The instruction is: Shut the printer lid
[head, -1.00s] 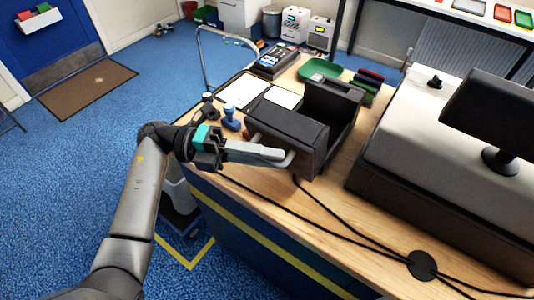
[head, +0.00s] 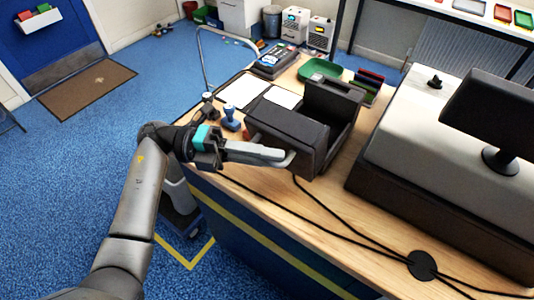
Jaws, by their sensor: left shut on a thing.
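The black printer (head: 340,122) stands on the wooden counter, with its inside open to view from above. Its dark lid (head: 287,124) stands out on the printer's left side, toward my arm. My left gripper (head: 284,157) is shut on the near lower edge of the lid, its pale fingers against it. The fingertips are partly hidden by the dark lid. My right gripper is not in view.
A blue stamp (head: 231,119), white paper sheets (head: 243,91) and a card terminal (head: 275,61) lie left of and behind the printer. A green tray (head: 320,69) is behind it. A large till (head: 440,150) stands to the right. Black cables (head: 330,222) cross the counter's front.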

